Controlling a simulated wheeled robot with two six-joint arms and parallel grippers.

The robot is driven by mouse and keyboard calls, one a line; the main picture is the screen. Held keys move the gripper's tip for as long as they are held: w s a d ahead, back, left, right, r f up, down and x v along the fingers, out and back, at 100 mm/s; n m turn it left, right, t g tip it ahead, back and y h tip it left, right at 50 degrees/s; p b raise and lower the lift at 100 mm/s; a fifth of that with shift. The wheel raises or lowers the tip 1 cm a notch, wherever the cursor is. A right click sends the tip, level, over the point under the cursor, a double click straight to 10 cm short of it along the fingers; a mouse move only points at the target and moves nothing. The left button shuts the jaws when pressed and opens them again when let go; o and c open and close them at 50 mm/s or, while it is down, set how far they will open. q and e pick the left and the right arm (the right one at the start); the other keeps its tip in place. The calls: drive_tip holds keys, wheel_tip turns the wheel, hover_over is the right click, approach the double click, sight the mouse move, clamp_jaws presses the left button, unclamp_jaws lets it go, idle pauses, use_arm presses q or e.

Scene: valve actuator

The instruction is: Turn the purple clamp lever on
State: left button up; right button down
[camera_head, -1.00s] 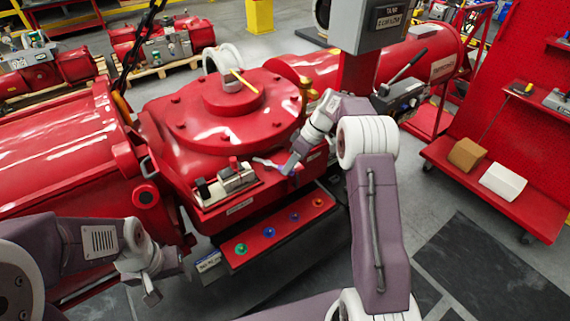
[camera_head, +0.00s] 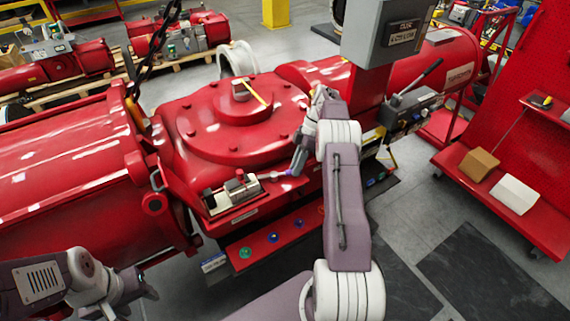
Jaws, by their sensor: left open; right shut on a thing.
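The purple clamp lever (camera_head: 291,172) shows as a small purple tip on a thin pale rod. The rod runs right from a small clamp block (camera_head: 234,191) on the front ledge of the red valve actuator. My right gripper (camera_head: 295,170) is at the lever's purple end and shut on it; its fingers cover part of the tip. The exact grip is too small to make out. My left gripper (camera_head: 148,291) is open and empty at the lower left, well away from the lever, and its fingers are hard to see.
The red actuator body (camera_head: 270,95) fills the middle, with a yellow pointer (camera_head: 257,92) on top. A step with several coloured knobs (camera_head: 273,237) lies below the ledge. A grey control box (camera_head: 385,35) stands behind.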

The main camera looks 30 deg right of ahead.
drive_tip(key=shift+w+r, duration=0.1)
drive_tip(key=shift+w, duration=0.1)
idle(0.4)
drive_tip(key=c, duration=1.3)
unclamp_jaws()
